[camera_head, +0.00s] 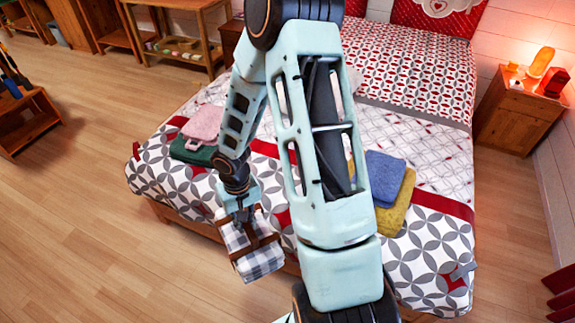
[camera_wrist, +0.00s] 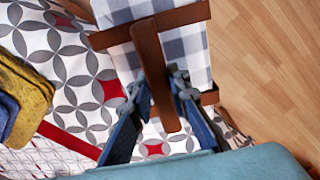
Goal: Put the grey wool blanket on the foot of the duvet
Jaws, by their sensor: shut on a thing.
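A folded grey-and-white checked blanket (camera_head: 262,262) with brown leather straps hangs at the near foot edge of the bed. It also shows in the wrist view (camera_wrist: 190,45). My gripper (camera_head: 241,212) is above it, shut on its brown strap handle, which passes between the fingers in the wrist view (camera_wrist: 158,88). The duvet (camera_head: 435,255) has grey, white and red patterns and covers the bed; its patterned foot part is beside the blanket in the wrist view (camera_wrist: 75,75). I cannot tell whether the blanket touches the duvet. My arm hides the duvet's middle.
Folded pink (camera_head: 204,122) and green (camera_head: 190,150) cloths lie on the duvet at left. Blue (camera_head: 384,176) and yellow (camera_head: 396,207) cloths lie at right. A nightstand (camera_head: 515,118) with a lit lamp stands far right. Wooden floor (camera_head: 90,230) is clear at left.

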